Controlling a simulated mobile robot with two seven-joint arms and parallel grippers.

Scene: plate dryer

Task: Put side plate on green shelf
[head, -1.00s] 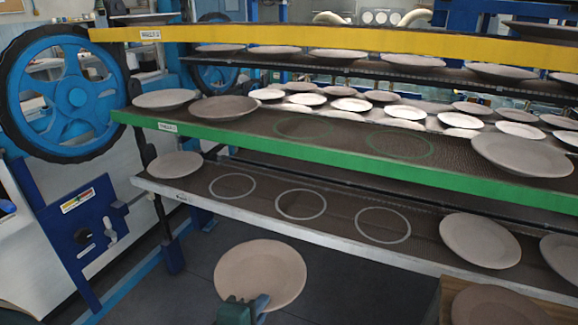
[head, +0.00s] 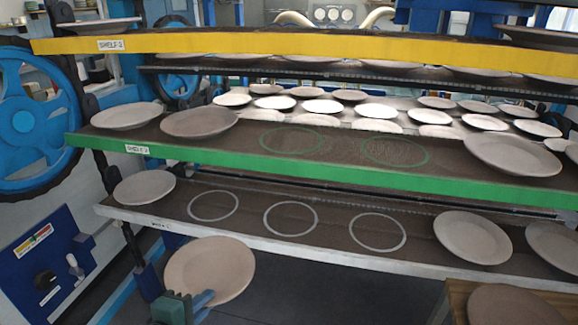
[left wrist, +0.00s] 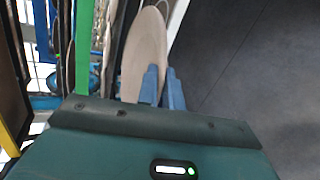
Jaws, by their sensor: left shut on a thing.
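My left gripper (head: 190,302) is at the lower left in the head view, shut on the rim of a round beige side plate (head: 212,268). The plate is tilted and held in front of and below the white-edged lower shelf. In the left wrist view, the blue fingers (left wrist: 162,90) grip the plate (left wrist: 145,55), seen nearly edge-on. The green shelf (head: 300,168) is above it, with two plates at its left, a large one at its right, and two green ring marks (head: 294,140) bare between them. My right gripper is not in view.
The lower shelf (head: 330,251) has several bare white rings, a plate at its left and plates at its right. A yellow shelf (head: 300,50) hangs above the green one. A blue wheel (head: 30,120) and blue control box stand at left. A wooden box (head: 455,300) with a plate is lower right.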

